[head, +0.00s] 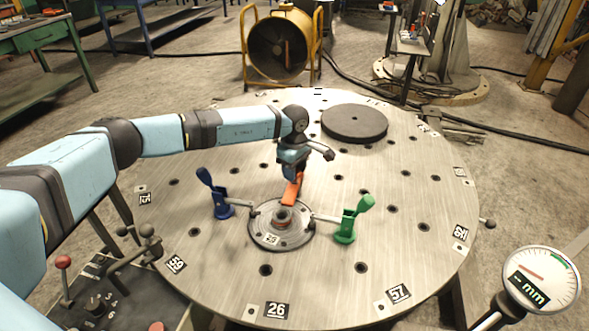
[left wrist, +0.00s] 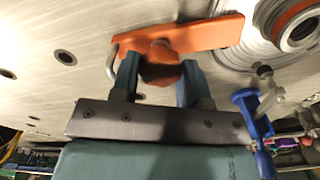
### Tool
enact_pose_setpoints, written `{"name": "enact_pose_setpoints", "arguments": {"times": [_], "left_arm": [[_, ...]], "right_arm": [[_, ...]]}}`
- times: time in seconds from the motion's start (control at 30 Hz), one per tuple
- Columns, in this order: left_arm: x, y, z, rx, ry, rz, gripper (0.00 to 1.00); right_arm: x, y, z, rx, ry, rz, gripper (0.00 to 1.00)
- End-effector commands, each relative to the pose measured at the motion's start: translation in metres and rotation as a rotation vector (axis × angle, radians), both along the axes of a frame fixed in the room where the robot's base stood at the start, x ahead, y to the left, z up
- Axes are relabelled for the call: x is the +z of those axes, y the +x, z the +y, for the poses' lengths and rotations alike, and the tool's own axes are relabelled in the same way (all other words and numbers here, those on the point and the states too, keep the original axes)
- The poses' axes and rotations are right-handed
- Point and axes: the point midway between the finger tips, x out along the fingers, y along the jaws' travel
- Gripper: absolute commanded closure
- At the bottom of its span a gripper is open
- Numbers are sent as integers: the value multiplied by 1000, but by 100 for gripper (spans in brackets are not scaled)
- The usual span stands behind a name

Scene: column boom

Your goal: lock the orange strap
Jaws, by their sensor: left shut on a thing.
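The orange strap (head: 291,190) stands at the far side of the round metal flange (head: 262,238) on the round table. My left gripper (head: 293,175) reaches down over it from behind the flange. In the left wrist view the orange strap (left wrist: 210,34) lies as a flat bar running toward the flange's rings (left wrist: 262,50). The left fingers (left wrist: 160,80) are shut on its orange knob, one on each side. The gripper hides part of the strap in the head view. My right gripper is not in view.
A blue clamp (head: 221,208) stands left of the flange and a green clamp (head: 346,228) right of it, each with a raised handle. A dark disc (head: 354,123) lies at the back. A dial gauge (head: 541,279) is at lower right. The table's right side is largely clear.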

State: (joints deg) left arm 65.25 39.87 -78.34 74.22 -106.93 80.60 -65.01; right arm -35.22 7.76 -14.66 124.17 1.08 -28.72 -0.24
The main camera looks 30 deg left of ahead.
Motion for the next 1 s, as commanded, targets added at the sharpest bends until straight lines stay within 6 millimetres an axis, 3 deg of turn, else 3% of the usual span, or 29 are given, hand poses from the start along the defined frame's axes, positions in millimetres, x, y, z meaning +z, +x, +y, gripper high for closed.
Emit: {"name": "enact_pose_setpoints", "arguments": {"times": [0.07,0.33,0.47,1.0], "left_arm": [[1,1,1,1,1,-2,47],[1,0,0,1,0,-1,47],[11,1,0,1,0,-2,47],[121,1,0,1,0,-3,47]], "right_arm": [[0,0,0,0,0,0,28],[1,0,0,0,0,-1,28],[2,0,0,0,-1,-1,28],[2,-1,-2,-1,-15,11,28]]}}
